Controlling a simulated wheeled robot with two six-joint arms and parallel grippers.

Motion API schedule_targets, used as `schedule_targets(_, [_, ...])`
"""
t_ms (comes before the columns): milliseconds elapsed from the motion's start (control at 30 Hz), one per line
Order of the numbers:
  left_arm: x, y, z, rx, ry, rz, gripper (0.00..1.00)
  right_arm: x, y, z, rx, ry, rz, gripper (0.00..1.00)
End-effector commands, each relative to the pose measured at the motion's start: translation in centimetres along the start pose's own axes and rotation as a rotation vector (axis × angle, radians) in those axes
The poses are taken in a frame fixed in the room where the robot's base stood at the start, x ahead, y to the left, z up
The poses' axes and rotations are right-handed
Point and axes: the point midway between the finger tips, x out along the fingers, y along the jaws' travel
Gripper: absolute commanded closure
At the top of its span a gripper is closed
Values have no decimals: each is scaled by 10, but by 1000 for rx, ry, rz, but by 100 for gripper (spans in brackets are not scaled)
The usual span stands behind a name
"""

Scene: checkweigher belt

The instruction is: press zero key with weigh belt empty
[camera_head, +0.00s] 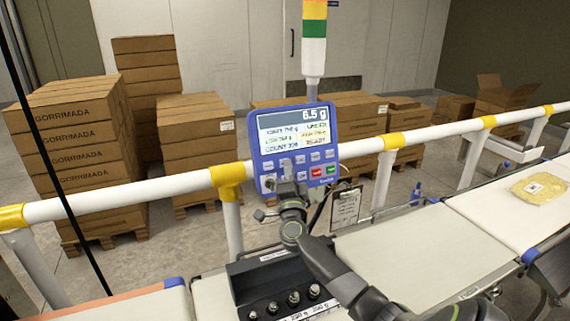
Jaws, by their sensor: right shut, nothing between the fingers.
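The blue control panel (262,147) stands on the rail, its screen (297,131) showing 6.5 g in large figures and READY. My left gripper is not in view.
A yellowish package (540,188) lies on the right belt (490,208). A white rail (130,196) with yellow joints runs behind the belts. A clipboard (345,207) hangs below the panel.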

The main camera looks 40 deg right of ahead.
Motion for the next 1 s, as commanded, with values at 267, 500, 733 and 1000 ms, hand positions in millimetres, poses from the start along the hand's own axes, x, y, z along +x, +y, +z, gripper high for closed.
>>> schedule_targets(267, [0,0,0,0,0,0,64,4,3,3,2,0,1,100])
schedule_targets(500, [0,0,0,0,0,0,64,4,3,3,2,0,1,100])
schedule_targets(733, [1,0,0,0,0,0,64,6,4,4,1,0,0,100])
schedule_targets(1000, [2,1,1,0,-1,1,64,8,6,6,0,0,1,100])
